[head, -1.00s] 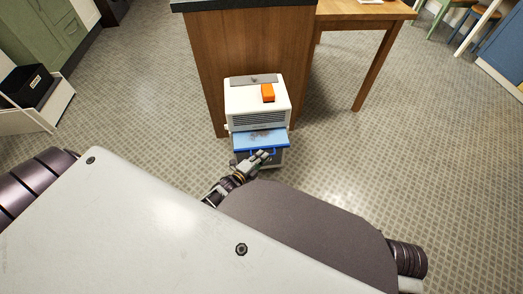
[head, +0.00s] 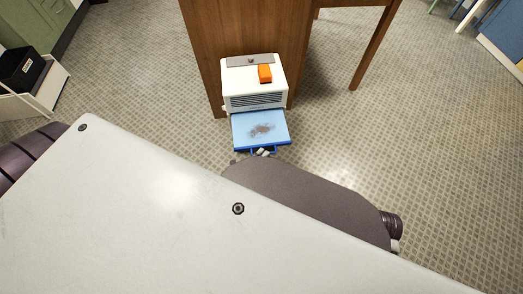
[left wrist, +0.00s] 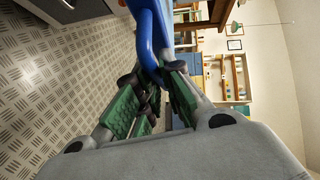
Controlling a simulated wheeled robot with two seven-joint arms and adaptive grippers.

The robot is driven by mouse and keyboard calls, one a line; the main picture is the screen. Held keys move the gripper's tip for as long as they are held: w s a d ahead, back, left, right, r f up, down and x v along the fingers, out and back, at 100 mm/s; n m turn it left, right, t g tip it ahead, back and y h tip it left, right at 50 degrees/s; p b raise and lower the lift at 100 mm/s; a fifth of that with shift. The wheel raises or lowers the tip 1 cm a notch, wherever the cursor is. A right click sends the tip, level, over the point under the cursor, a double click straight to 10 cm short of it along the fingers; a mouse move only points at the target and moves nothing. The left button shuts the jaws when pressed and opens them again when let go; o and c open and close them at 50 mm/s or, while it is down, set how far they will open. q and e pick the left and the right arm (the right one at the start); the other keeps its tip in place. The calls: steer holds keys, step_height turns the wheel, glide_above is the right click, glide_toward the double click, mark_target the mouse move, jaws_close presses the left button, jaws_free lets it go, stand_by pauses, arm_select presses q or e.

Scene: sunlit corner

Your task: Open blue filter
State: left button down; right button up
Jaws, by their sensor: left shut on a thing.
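The blue filter (head: 261,128) is a flat blue drawer-like tray with a dark grey patch of dirt on its top. It sticks out from the lower front of a white boxy unit (head: 254,78) on the floor. My left gripper (head: 261,153) is at the filter's front edge, mostly hidden behind my own body in the head view. In the left wrist view, its green-padded fingers (left wrist: 155,90) are shut on the blue filter's handle (left wrist: 149,35). My right gripper is not in view.
An orange block (head: 265,73) lies on top of the white unit. A wooden cabinet side (head: 240,30) stands right behind it. A wooden table leg (head: 372,50) is to the right. A black box in a white open container (head: 40,98) is at the left. The patterned floor around the unit is clear.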

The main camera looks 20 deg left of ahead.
arm_select(q)
steer(key=shift+s+d+f, duration=0.15)
steer(key=shift+s, duration=0.1)
steer(key=c, duration=1.9)
jaws_free()
steer(key=shift+c, duration=0.2)
steer(key=o, duration=0.4)
steer(key=shift+s, duration=0.2)
steer(key=v, duration=1.1)
steer(key=shift+s+r, duration=0.2)
steer(key=shift+s, duration=0.1)
